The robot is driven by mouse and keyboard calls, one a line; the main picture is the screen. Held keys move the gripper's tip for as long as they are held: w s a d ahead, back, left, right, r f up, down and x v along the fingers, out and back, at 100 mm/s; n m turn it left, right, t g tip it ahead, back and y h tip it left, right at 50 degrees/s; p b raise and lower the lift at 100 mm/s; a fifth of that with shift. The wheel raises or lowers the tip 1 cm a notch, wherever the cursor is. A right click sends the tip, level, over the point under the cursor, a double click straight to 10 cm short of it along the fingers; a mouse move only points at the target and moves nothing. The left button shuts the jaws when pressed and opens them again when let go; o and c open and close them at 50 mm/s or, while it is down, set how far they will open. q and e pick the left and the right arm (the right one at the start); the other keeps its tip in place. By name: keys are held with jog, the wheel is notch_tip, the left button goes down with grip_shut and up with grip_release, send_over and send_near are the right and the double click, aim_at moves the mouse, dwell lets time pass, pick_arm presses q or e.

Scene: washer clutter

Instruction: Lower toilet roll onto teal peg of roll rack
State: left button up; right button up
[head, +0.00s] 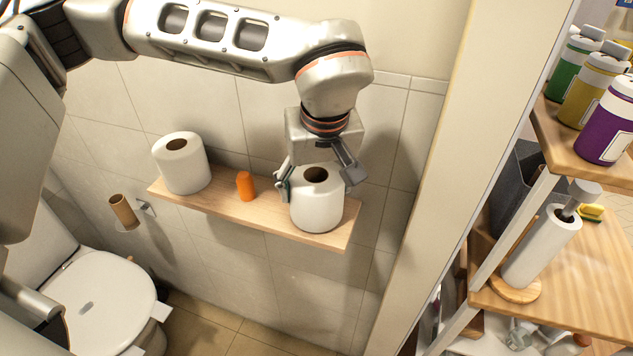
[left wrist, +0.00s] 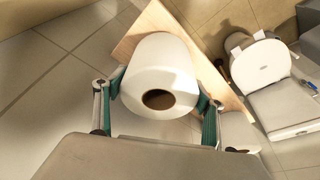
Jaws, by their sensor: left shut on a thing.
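A white toilet roll (head: 318,212) is upright at the right end of the wooden roll rack (head: 222,202). My left gripper (head: 318,188) comes down from above and is shut on its sides. In the left wrist view, the roll (left wrist: 158,62) sits between the gripper's teal pads, its dark core hole facing the camera. No teal peg shows; whether one is inside the roll is hidden. I cannot tell whether the roll's bottom touches the rack. An orange peg (head: 245,186) stands bare mid-rack. Another white roll (head: 181,165) stands at the left end. My right gripper is not in view.
The rack is against a tiled wall. Below it is a brown cardboard tube (head: 124,212) on a wall holder. A toilet (head: 95,290) stands at lower left. A pale wall edge (head: 420,180) is close right, with shelves of bottles (head: 611,118) and a paper towel holder (head: 540,255) beyond.

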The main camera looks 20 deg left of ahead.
pick_arm(q)
jog(key=shift+f, duration=0.2)
jog(key=o, duration=1.2)
jog(key=shift+o, duration=0.2)
jog(key=o, duration=0.3)
jog(key=shift+r, duration=0.1)
